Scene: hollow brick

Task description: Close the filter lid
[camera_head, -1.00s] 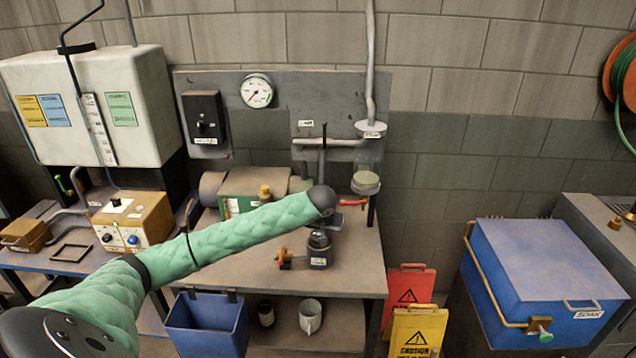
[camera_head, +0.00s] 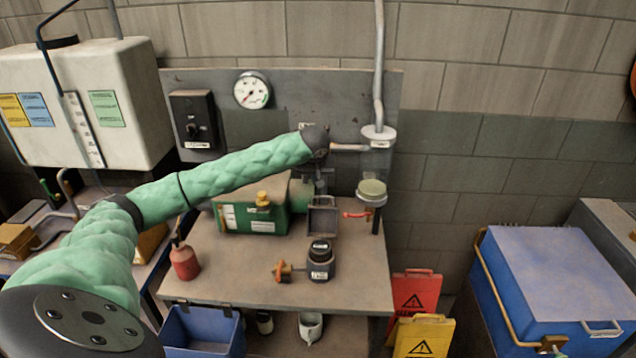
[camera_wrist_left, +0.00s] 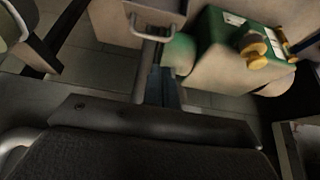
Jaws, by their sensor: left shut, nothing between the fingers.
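A small grey square plate (camera_head: 323,220) stands beside the green pump unit in the head view. A grey plate with a bar handle (camera_wrist_left: 152,14) shows at the top of the left wrist view. It looks like the same part, possibly the filter lid; I cannot tell its exact angle.
A black canister (camera_head: 321,262) with an orange valve (camera_head: 283,270) stands at the bench front. The green pump unit (camera_head: 250,212) is left of the plate, and a red oil can (camera_head: 185,260) stands further left. A red valve handle (camera_head: 357,215) is close on the right.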

